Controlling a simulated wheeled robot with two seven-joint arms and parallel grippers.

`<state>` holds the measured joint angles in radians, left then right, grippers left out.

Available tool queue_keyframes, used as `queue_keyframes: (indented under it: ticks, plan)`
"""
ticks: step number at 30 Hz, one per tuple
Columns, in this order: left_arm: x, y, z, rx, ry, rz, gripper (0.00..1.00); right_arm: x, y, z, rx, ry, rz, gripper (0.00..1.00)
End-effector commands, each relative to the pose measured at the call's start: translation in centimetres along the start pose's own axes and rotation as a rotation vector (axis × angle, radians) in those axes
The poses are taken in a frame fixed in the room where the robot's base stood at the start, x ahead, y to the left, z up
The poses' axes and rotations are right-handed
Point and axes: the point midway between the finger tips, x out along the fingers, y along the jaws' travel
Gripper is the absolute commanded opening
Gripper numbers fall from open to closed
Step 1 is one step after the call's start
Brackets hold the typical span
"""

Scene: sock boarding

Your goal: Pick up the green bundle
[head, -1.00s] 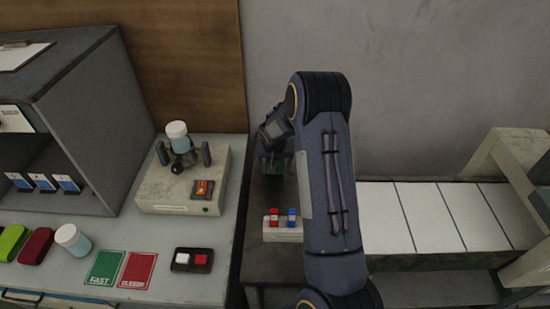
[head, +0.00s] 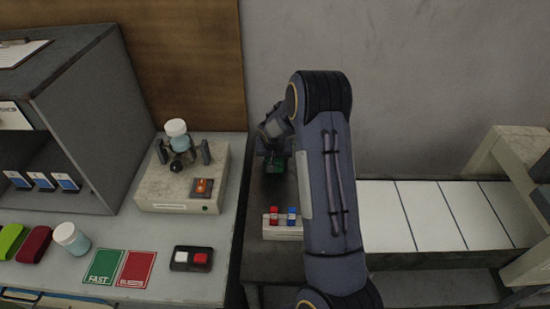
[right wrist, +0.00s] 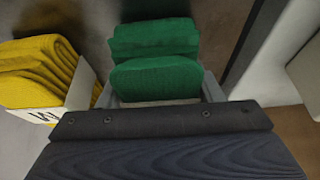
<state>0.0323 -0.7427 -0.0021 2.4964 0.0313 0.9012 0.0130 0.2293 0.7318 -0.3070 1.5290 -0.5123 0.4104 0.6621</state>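The green bundle (right wrist: 155,75) is a folded green cloth in the right wrist view, with a pale strip along its near edge. My right gripper (right wrist: 158,88) has its grey fingers on either side of the bundle, very close to its sides; whether they press on it is not clear. In the head view the right gripper (head: 273,143) is partly hidden behind my right arm, and a bit of the green bundle (head: 275,165) shows just below it. My left gripper is not in view.
A yellow bundle (right wrist: 38,72) with a white label lies close on the left in the wrist view. In the head view a white block with red and blue buttons (head: 283,233) stands just in front. The counter (head: 215,265) with devices is at left, a pale conveyor (head: 440,215) at right.

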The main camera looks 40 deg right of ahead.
Motion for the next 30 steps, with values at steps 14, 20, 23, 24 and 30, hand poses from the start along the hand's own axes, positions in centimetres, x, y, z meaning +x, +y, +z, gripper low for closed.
queue_keyframes:
  ticks: [14, 20, 23, 24, 30]
  plan:
    - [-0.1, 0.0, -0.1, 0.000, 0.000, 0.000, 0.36, -0.1, 0.0, -0.1, 0.000, 0.001, 0.000, 0.31]
    - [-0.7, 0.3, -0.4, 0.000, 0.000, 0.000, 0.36, -0.8, 0.0, -0.4, 0.000, 0.003, -0.001, 0.31]
    - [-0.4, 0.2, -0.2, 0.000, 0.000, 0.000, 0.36, -2.0, -0.1, -1.0, 0.001, 0.006, -0.002, 0.31]
    - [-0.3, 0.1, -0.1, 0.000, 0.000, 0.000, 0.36, -2.7, -0.1, -1.3, 0.001, 0.005, -0.002, 0.31]
    - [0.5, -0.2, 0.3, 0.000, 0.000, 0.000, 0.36, -7.3, 1.7, -0.6, 0.003, 0.006, -0.004, 0.31]
